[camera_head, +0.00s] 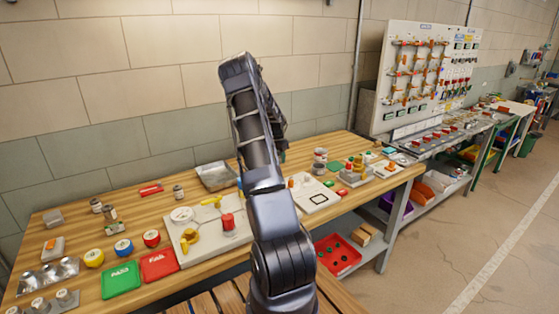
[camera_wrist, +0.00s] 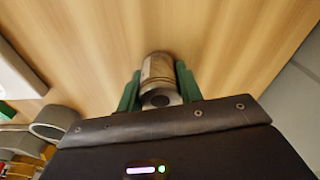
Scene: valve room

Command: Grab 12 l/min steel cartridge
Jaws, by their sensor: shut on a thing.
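In the wrist view my gripper (camera_wrist: 159,92) has its two green fingers shut on a steel cartridge (camera_wrist: 159,72). The cartridge is a metal cylinder with a pale label on its left side and a dark round hole in the end towards the camera. It is over the bare wooden table top (camera_wrist: 225,40); whether it touches the wood I cannot tell. In the head view my arm hides the gripper and the held cartridge. The label is too small to read for a flow figure.
In the head view a white board (camera_head: 210,253) with a red knob and yellow parts lies left of my arm. A green tray (camera_head: 121,281) and a red tray (camera_head: 159,265) lie at the front left. A grey cylinder (camera_wrist: 52,122) shows at the left in the wrist view.

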